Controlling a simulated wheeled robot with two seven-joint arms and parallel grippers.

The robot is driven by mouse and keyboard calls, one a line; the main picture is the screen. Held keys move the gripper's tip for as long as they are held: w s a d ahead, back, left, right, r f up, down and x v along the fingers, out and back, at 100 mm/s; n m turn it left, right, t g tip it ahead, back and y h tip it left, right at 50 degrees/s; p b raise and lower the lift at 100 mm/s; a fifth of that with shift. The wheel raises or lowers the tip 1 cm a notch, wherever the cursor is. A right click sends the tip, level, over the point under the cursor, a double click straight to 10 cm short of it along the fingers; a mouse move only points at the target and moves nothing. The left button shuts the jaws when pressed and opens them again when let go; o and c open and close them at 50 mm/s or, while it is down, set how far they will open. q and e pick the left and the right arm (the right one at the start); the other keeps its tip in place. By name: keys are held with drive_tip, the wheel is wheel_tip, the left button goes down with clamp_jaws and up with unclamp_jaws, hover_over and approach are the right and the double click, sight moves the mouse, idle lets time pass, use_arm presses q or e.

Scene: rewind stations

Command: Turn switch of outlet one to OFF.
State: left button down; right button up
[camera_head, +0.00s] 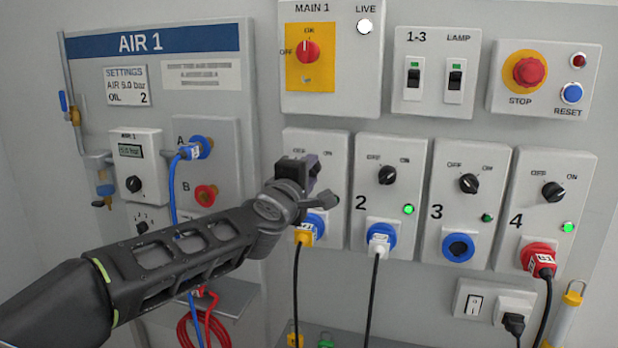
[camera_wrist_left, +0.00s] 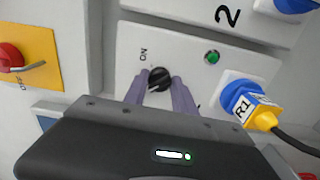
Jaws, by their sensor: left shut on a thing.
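Outlet one is the light grey panel (camera_head: 336,143) left of outlet 2, with a yellow plug (camera_head: 305,236) in its blue socket. My left gripper (camera_head: 312,172) is in front of its switch and hides it in the head view. In the left wrist view, the black round switch knob (camera_wrist_left: 159,78) sits between the two purple-grey fingers (camera_wrist_left: 160,86), which are shut on it. A pale mark on the knob points lower left, away from the ON print (camera_wrist_left: 143,54). The OFF print is hidden there. The outlet's green lamp (camera_wrist_left: 212,57) looks dim. My right gripper is out of view.
Outlet 2 (camera_head: 370,216), outlet 3 (camera_head: 485,218) and outlet 4 (camera_head: 577,195) stand to the right, with cables hanging from 2 and 4. The MAIN 1 box (camera_head: 345,99) is above. The AIR 1 panel (camera_head: 215,85) is at left.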

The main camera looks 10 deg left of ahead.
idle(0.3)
use_arm(q)
drive_tip(key=c, duration=1)
unclamp_jaws()
drive_tip(key=shift+s, duration=0.1)
drive_tip(key=s, duration=0.7)
drive_tip(key=shift+s+a, duration=0.3)
